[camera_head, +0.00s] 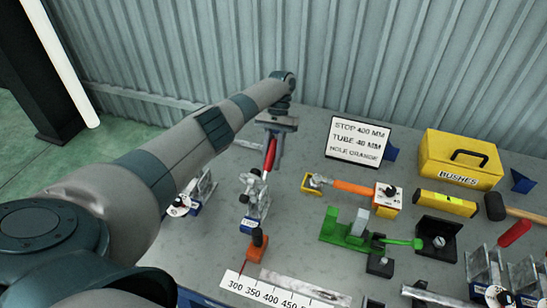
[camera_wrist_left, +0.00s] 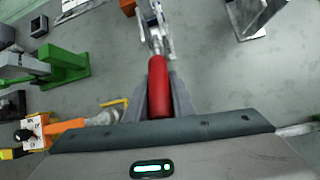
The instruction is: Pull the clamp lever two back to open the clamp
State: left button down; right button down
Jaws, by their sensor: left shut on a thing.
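My left gripper (camera_head: 272,142) is shut on the red handle (camera_head: 270,155) of a clamp lever. The metal clamp (camera_head: 254,190) sits on a blue-labelled base below it; I cannot read the label. In the left wrist view, the red handle (camera_wrist_left: 158,85) lies between the two fingers (camera_wrist_left: 158,100). The clamp's metal linkage (camera_wrist_left: 155,32) extends beyond the handle. The fingers and palm hide the handle's near end. The handle stands steeply above the clamp in the head view. My right gripper is not in view.
Another clamp (camera_head: 204,187) stands to the left. An orange-handled tool (camera_head: 352,187), a green fixture (camera_head: 345,232) and a ruler (camera_head: 270,291) lie on the grey table. A sign (camera_head: 358,142) and yellow toolbox (camera_head: 460,160) are behind. A corrugated wall (camera_head: 350,60) closes the back.

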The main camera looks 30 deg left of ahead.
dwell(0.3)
pick_arm(q)
jog(key=c, duration=1.5)
grip_release()
jog(key=shift+w+f, duration=0.15)
jog(key=shift+r, duration=0.2)
